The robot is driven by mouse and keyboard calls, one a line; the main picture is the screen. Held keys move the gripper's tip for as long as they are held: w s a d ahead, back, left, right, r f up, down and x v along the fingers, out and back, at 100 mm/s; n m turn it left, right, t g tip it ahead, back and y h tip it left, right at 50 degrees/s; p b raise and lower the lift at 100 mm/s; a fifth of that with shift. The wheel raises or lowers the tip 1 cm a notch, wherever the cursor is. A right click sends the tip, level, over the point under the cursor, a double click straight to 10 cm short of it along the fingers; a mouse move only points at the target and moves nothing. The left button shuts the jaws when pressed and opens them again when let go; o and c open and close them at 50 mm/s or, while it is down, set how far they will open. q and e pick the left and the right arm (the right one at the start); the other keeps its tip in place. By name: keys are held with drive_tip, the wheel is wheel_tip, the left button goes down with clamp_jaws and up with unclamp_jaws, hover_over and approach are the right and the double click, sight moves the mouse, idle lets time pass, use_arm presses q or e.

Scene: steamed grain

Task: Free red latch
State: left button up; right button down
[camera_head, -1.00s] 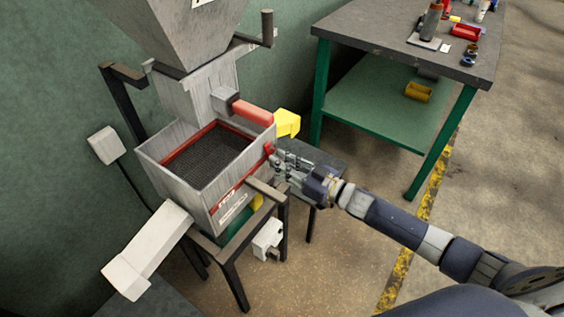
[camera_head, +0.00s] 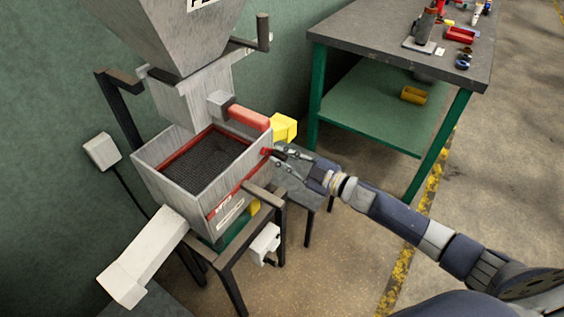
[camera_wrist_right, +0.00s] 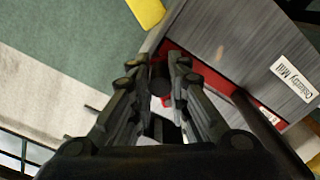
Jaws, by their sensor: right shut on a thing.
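The red latch (camera_head: 266,151) is a small red piece on the right side of the grey sieve box (camera_head: 174,181). My right gripper (camera_head: 278,153) reaches in from the right and is at the latch, its fingers shut on it. In the right wrist view, the two fingers (camera_wrist_right: 163,88) close around the latch, a bit of red (camera_wrist_right: 166,101) showing between them. Most of the latch is hidden by the fingers. The left gripper is not in view.
A grey hopper (camera_head: 170,30) rises over the box. A green-legged workbench (camera_head: 330,40) with small items stands at the back right. A white spout (camera_head: 140,262) juts out front left.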

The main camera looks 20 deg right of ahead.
drive_tip(key=n, duration=0.1)
drive_tip(key=r+n, duration=0.1)
drive_tip(key=n, duration=0.1)
drive_tip(key=shift+w+d+r+n, duration=0.2)
drive_tip(key=shift+w+d+n, duration=0.05)
drive_tip(key=shift+d+n, duration=0.15)
drive_tip(key=n, duration=0.1)
drive_tip(key=r+n, duration=0.1)
drive_tip(key=n, duration=0.2)
drive_tip(key=shift+w+d+r+n+b, duration=0.1)
drive_tip(key=shift+r+n+b, duration=0.2)
drive_tip(key=shift+r, duration=0.1)
drive_tip(key=c, duration=1.5)
unclamp_jaws()
drive_tip(key=shift+r, duration=0.1)
drive_tip(key=shift+s+d, duration=0.15)
drive_tip(key=shift+s, duration=0.05)
drive_tip(key=v, duration=1.1)
drive_tip(key=shift+s+d, duration=0.2)
